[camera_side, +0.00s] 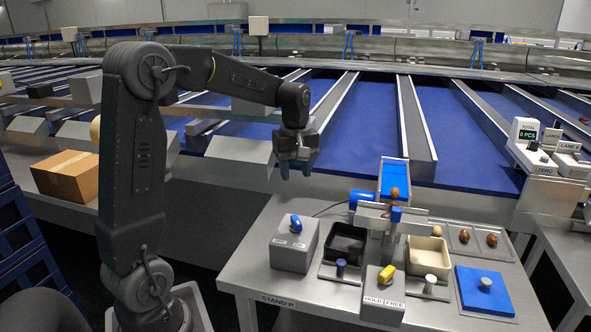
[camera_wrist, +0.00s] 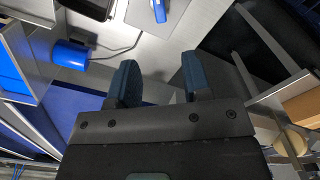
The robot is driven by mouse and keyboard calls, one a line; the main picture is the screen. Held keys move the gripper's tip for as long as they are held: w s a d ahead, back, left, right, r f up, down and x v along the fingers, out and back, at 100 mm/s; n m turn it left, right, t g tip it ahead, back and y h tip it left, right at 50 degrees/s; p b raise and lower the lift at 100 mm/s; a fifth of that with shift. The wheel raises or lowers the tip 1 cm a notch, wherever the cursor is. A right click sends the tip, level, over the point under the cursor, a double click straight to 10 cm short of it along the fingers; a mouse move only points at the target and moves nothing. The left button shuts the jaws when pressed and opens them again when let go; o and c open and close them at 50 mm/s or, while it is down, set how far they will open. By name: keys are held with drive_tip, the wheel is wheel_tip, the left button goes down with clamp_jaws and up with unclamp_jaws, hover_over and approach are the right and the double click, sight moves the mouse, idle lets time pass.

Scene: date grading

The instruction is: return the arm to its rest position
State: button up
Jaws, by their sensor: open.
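My gripper (camera_side: 297,170) hangs in the air at the back left of the steel work table (camera_side: 262,222), with its fingers pointing down. It is clear of the table and of everything on it. In the wrist view my gripper (camera_wrist: 156,80) shows two dark blue-grey fingers standing apart with nothing between them. My arm reaches from the left of the side view, bent at the elbow, with the forearm running right.
The table holds a blue-knobbed grey box (camera_side: 294,246), a black bin (camera_side: 347,243), a cream bin (camera_side: 429,257), a yellow-knobbed box (camera_side: 383,296), a blue plate (camera_side: 483,303) and a blue chute (camera_side: 393,177) with dates. A cardboard box (camera_side: 66,176) stands left. Sloping blue lanes lie behind.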

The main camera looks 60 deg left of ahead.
drive_tip(key=s+d+r+m+t, duration=0.2)
drive_tip(key=s+d+m+t, duration=0.3)
drive_tip(key=s+d+m, duration=1.1)
drive_tip(key=d, duration=0.2)
drive_tip(key=shift+s+d+r+t, duration=0.25)
drive_tip(key=shift+d+r+t, duration=0.05)
drive_tip(key=shift+d+r, duration=0.1)
